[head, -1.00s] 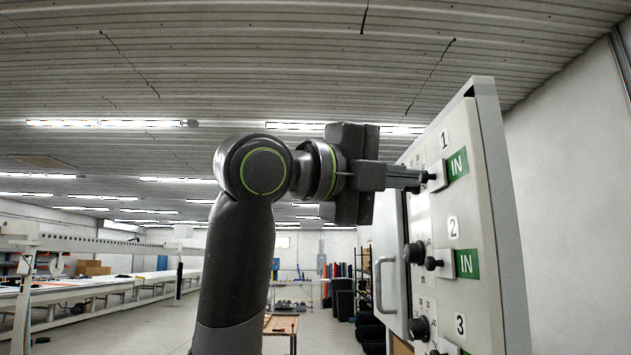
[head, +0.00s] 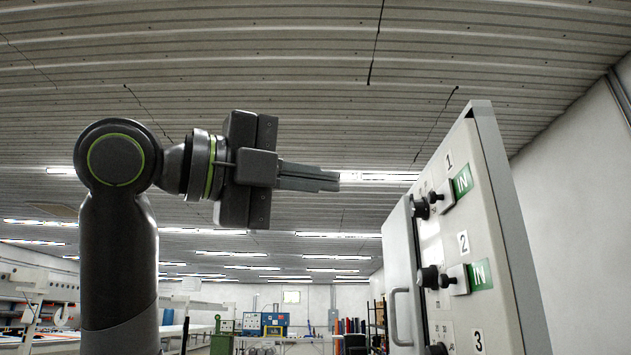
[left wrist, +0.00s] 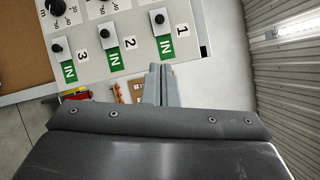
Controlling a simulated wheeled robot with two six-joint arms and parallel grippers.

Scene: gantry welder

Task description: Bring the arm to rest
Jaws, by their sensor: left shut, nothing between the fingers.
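My left arm comes up at the left of the head view. Its gripper (head: 338,181) is shut and empty, level, pointing right toward the panel, with a clear gap before it. The fingers also show in the left wrist view (left wrist: 161,72). The grey control panel (head: 497,200) stands at the right, with rows numbered 1, 2 and 3, black knobs and green IN labels. The row 1 knob (head: 421,208) and row 2 knob (head: 428,277) are apart from the gripper. The same panel (left wrist: 118,18) fills the top left of the wrist view. My right gripper is not in view.
A cabinet door with a handle (head: 401,316) is left of the panel face. A white wall (head: 575,200) lies behind the panel at right. Benches and equipment (head: 265,325) stand far back. The air between gripper and panel is free.

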